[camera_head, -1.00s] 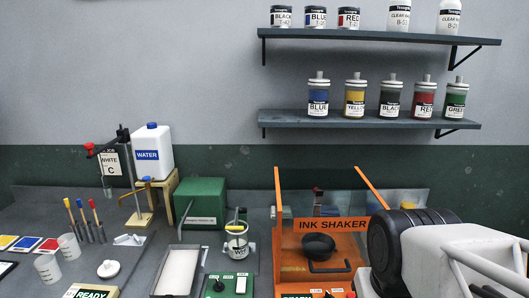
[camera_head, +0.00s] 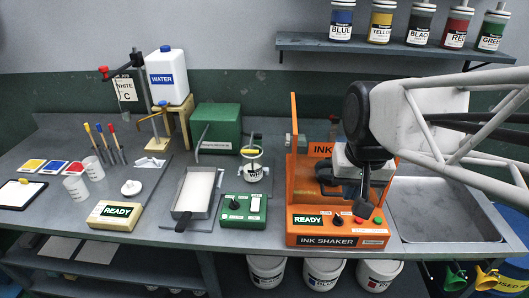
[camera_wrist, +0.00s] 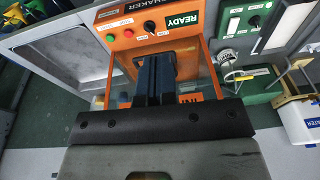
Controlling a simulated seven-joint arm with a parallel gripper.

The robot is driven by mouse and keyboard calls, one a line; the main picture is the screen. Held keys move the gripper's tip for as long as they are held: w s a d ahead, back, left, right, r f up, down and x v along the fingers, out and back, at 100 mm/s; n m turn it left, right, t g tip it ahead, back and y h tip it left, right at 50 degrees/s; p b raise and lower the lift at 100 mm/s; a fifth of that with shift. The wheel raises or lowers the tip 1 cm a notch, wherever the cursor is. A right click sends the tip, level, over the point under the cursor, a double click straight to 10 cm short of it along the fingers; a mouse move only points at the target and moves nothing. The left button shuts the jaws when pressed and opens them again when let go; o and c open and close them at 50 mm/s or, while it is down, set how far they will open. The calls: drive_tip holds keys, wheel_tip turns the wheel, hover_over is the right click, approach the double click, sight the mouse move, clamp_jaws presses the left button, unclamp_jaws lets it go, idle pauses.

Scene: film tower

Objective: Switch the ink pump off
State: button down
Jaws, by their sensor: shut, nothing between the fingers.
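A green control box (camera_head: 243,208) with a black knob (camera_head: 235,205) and a white switch-like part (camera_head: 256,203) sits at the bench front, left of the ink shaker. Its labels are too small to read, so I cannot tell whether it is the ink pump's control. Its panel also shows at the upper right of the wrist view (camera_wrist: 238,26). A larger green box (camera_head: 218,130) stands behind it, its label unreadable. My gripper (camera_head: 361,207) is shut and empty, over the right part of the orange ink shaker (camera_head: 300,222). In the wrist view its fingers (camera_wrist: 155,82) point at the shaker's front.
The shaker has a knob and red and green buttons near my gripper. A pan (camera_head: 193,205) and a READY sign box (camera_head: 112,215) stand left of the green control box. A metal sink (camera_head: 440,208) lies to the right. Shelves with ink jars hang behind.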

drive_tip(key=w+a+f+g, duration=0.1)
drive_tip(key=w+a+f, duration=0.1)
drive_tip(key=w+a, duration=0.8)
drive_tip(key=g, duration=0.1)
hover_over(254, 208)
wheel_tip(254, 208, down, 8)
drive_tip(key=shift+r, duration=0.15)
drive_tip(key=shift+f, duration=7)
drive_tip(key=shift+f, duration=0.1)
